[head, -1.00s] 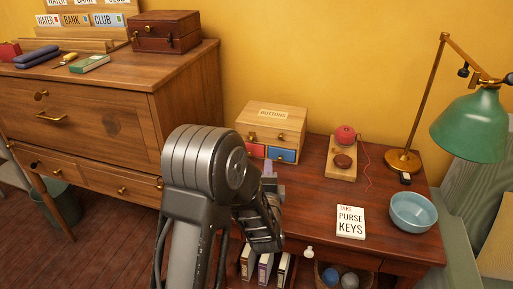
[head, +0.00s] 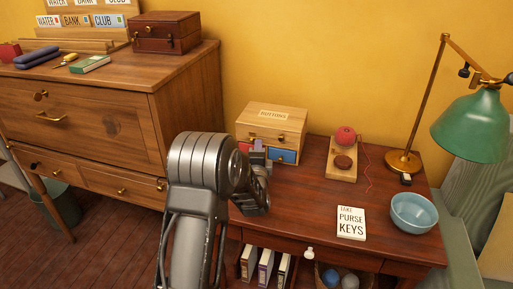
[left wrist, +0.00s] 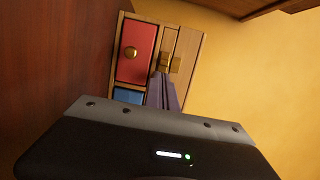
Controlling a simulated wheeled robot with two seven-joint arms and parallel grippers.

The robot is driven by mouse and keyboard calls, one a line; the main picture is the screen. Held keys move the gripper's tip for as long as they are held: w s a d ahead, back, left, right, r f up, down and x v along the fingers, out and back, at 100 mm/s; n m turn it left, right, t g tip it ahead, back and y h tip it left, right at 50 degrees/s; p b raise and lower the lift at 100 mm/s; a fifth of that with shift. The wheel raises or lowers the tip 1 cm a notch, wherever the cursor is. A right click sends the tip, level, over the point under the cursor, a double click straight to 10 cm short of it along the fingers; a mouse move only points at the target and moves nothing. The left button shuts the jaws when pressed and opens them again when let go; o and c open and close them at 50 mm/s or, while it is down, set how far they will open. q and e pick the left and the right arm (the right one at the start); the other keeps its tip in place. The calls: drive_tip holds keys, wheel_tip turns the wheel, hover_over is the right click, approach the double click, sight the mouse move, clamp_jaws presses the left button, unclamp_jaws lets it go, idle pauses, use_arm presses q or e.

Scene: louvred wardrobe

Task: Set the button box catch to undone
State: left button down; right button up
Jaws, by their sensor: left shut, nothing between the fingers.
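The wooden button box (head: 290,122), labelled BUTTONS, stands on the red-brown desk against the yellow wall. Its front has a red drawer and a blue drawer (head: 287,156) below a plain wooden upper part with small brass fittings. In the left wrist view the box appears turned sideways, with the red drawer (left wrist: 137,52) and a brass catch (left wrist: 174,65) on the wooden part. I cannot tell the catch's exact setting. My left gripper (head: 259,147) is shut and empty, its fingertips (left wrist: 164,80) close in front of the box near the catch; contact is unclear. My right gripper is not in view.
On the desk, a board with a red ball (head: 345,135), a note card (head: 351,223), a blue bowl (head: 413,211) and a green lamp (head: 470,128) stand right of the box. A wooden chest of drawers (head: 185,95) stands close on the left.

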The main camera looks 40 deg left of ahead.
sight(250, 142)
use_arm(q)
drive_tip(key=shift+s+a, duration=0.1)
drive_tip(key=shift+a, duration=0.2)
drive_tip(key=shift+s+a+f+b, duration=0.1)
drive_tip(key=shift+s+a+b, duration=0.2)
drive_tip(key=shift+a, duration=0.5)
drive_tip(key=shift+s+a, duration=0.1)
drive_tip(key=shift+a, duration=0.25)
